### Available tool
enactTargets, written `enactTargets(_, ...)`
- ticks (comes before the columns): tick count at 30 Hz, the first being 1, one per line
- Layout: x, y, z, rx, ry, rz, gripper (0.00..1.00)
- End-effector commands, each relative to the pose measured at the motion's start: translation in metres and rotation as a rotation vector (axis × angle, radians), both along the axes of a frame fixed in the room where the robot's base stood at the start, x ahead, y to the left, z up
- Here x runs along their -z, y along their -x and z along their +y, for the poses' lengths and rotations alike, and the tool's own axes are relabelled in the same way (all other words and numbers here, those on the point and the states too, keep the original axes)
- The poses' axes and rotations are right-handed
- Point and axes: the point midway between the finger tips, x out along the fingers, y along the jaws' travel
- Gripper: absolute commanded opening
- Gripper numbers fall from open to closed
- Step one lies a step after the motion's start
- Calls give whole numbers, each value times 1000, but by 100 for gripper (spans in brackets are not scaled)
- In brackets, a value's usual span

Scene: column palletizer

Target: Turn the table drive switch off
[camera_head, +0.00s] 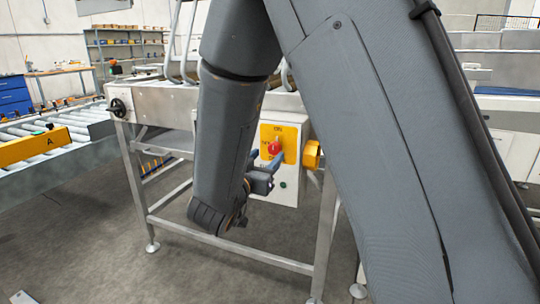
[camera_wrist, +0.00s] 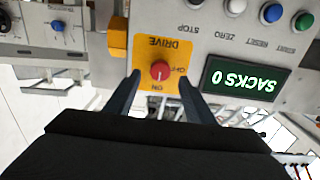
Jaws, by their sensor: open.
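The drive switch is a red knob (camera_head: 274,147) on a yellow plate (camera_head: 291,138) on a pale control box (camera_head: 286,189) under the steel table. In the wrist view, the red knob (camera_wrist: 160,71) sits on the yellow plate (camera_wrist: 172,47) marked DRIVE, ON and OFF, upside down. I cannot tell for sure which mark the knob points to. My gripper (camera_wrist: 159,76) is open, with one finger on each side of the knob. I cannot tell whether they touch it. In the head view, my gripper (camera_head: 276,164) is at the plate, partly hidden by my arm.
A yellow block (camera_head: 312,155) juts out beside the switch. The wrist view shows a green button (camera_wrist: 304,21), a blue button (camera_wrist: 271,13) and a lit display (camera_wrist: 243,82) reading SACKS 0. A roller conveyor (camera_head: 62,165) with a yellow part marked A (camera_head: 33,147) stands left.

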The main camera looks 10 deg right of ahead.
Motion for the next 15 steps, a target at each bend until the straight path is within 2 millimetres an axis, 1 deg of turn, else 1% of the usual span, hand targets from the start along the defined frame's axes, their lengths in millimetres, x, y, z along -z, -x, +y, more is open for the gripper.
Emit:
enactTargets(1,0,-7,-6,3,1,-1,49)
enactTargets(6,1,-24,-18,1,0,0,49)
enactTargets(10,0,-31,-23,0,1,1,49)
enactTargets(15,0,-33,-24,-1,1,1,49)
